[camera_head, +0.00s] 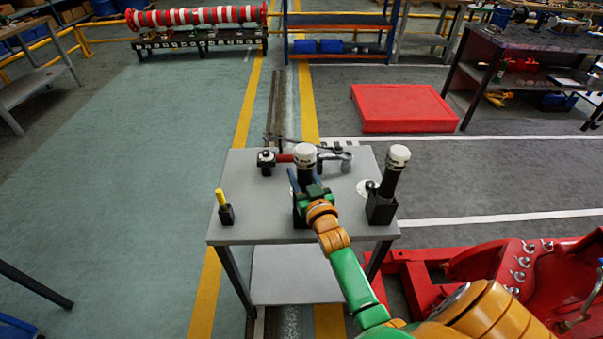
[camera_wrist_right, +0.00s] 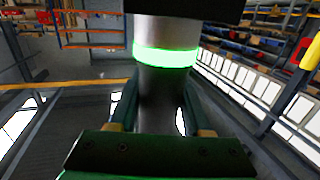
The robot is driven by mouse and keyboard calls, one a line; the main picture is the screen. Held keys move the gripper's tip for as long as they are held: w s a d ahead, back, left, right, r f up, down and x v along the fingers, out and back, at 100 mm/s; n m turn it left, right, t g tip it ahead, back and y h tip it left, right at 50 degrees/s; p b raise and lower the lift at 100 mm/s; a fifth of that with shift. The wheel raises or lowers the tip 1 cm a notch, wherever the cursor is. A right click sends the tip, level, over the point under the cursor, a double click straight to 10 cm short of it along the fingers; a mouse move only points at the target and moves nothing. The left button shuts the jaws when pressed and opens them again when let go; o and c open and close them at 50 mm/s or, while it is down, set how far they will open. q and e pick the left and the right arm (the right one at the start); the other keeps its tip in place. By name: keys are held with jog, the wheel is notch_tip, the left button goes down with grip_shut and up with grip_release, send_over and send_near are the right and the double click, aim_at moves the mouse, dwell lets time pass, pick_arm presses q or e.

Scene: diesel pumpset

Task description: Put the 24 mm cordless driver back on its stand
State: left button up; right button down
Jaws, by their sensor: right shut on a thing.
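My right gripper (camera_head: 315,192) is shut on an upright dark driver (camera_head: 305,170) with a white-banded top, above the middle of the small grey table (camera_head: 262,200). In the right wrist view the driver's grey body (camera_wrist_right: 165,90), with a glowing green ring, stands between the two fingers (camera_wrist_right: 160,115). A black block (camera_head: 299,212), likely a stand, shows partly behind the gripper; whether the driver touches it is hidden. A similar driver (camera_head: 394,172) leans slightly in a black stand (camera_head: 380,208) at the table's right edge. No size marking is readable. My left gripper is out of view.
A yellow-handled tool (camera_head: 220,198) stands in a small black holder at the table's left. A red-handled tool (camera_head: 285,158) and other dark parts lie along the back. Red machinery (camera_head: 530,275) is at the lower right.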

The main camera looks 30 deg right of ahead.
jog(key=shift+f, duration=0.3)
jog(key=shift+c, duration=1.3)
grip_release()
jog(key=shift+r, duration=0.1)
jog(key=shift+s, duration=0.1)
jog(key=shift+s+a+f, duration=0.15)
jog(key=shift+s+f, duration=0.05)
jog(key=shift+s, duration=0.05)
jog(key=v, duration=0.6)
jog(key=shift+s+r, duration=0.2)
jog(key=shift+s, duration=0.05)
